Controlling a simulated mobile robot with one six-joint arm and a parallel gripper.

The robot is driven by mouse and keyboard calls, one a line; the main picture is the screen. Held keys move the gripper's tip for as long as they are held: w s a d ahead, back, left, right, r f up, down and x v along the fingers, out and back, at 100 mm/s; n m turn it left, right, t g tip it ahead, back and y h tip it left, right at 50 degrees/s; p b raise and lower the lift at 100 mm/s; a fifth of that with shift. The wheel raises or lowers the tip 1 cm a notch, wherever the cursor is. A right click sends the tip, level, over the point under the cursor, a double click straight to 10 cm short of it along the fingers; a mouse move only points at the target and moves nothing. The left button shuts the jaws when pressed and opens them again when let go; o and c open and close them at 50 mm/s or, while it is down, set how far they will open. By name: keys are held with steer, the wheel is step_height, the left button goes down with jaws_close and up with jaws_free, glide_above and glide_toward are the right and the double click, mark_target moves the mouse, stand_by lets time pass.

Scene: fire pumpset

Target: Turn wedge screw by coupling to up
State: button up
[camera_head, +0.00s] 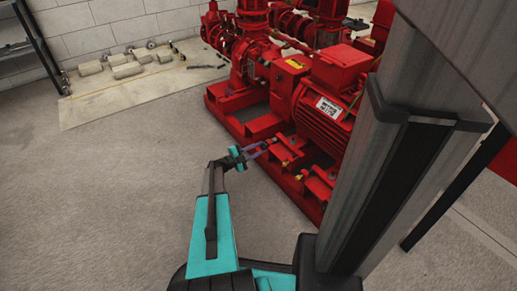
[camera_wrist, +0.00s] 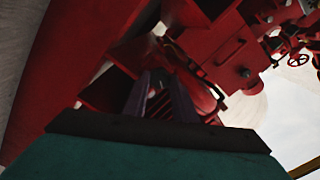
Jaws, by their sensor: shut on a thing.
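My gripper (camera_head: 270,144) reaches the near side of the red pump base, below the gap between the pump and the motor. Its two purple fingers are shut on the wedge screw by the coupling (camera_head: 279,137). The screw is small and mostly hidden at the fingertips. In the wrist view my gripper (camera_wrist: 160,82) points in among dark red parts of the base. The fingers stand a little apart there, and the screw between them is too dark to make out, so its angle cannot be told.
The red motor (camera_head: 325,112) with a white label stands just behind and right of my gripper. More small fittings (camera_head: 299,177) sit along the base edge (camera_head: 295,187). A pale mat (camera_head: 100,100) with loose parts lies at the back left. The floor at left is clear.

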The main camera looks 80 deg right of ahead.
steer(key=m+b, duration=0.1)
steer(key=m, duration=0.3)
steer(key=shift+a+f, duration=0.1)
steer(key=m+b, duration=0.2)
steer(key=m, duration=0.2)
steer(key=shift+f, duration=0.1)
steer(key=m+b, duration=0.2)
steer(key=m, duration=0.2)
steer(key=shift+f+m+b, duration=0.1)
steer(key=shift+m+b, duration=0.2)
steer(key=m+b, duration=0.2)
steer(key=m, duration=0.1)
steer(key=shift+m+b, duration=0.3)
steer(key=shift+m, duration=0.1)
steer(key=m+b, duration=0.1)
steer(key=m, duration=0.1)
steer(key=shift+m, duration=0.3)
steer(key=m, duration=0.9)
steer(key=shift+w+m+b, duration=0.1)
steer(key=shift+m+b, duration=0.25)
steer(key=shift+m, duration=0.05)
